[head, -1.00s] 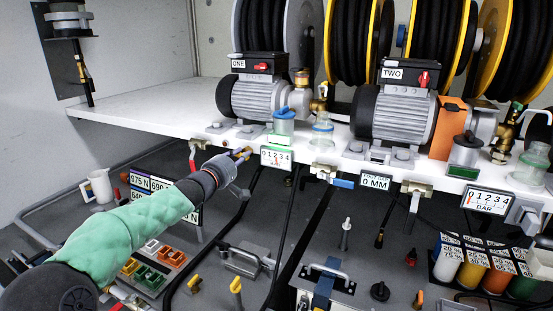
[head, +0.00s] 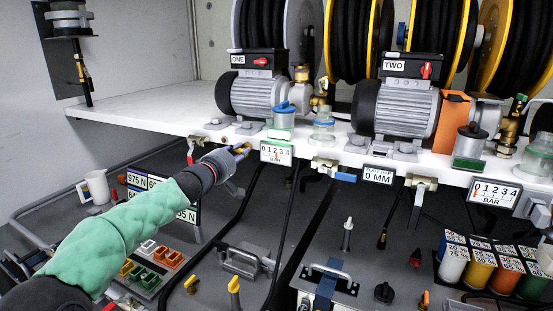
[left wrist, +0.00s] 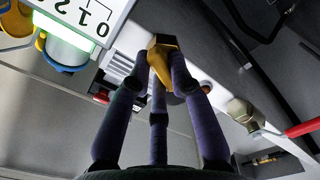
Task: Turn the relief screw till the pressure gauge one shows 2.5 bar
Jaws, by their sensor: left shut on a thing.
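Pressure gauge one (head: 276,152) is a white panel numbered 0 to 4 on the shelf's front edge, below motor ONE. A small red pointer shows near its middle; its exact reading is too small to tell. My left gripper (head: 240,152) is just left of this gauge, its fingers shut on a small yellow-brass piece, apparently the relief screw. In the left wrist view the fingers close around this yellow screw head (left wrist: 163,62), hiding part of it. Part of gauge one (left wrist: 85,18) also shows there, without its pointer. My right gripper is out of view.
Motor ONE (head: 256,96) and motor TWO (head: 396,110) stand on the white shelf (head: 150,108). A red-handled valve (left wrist: 300,128) is near the fingers in the left wrist view. A 0 MM display (head: 377,176) and a second bar gauge (head: 494,193) hang further right.

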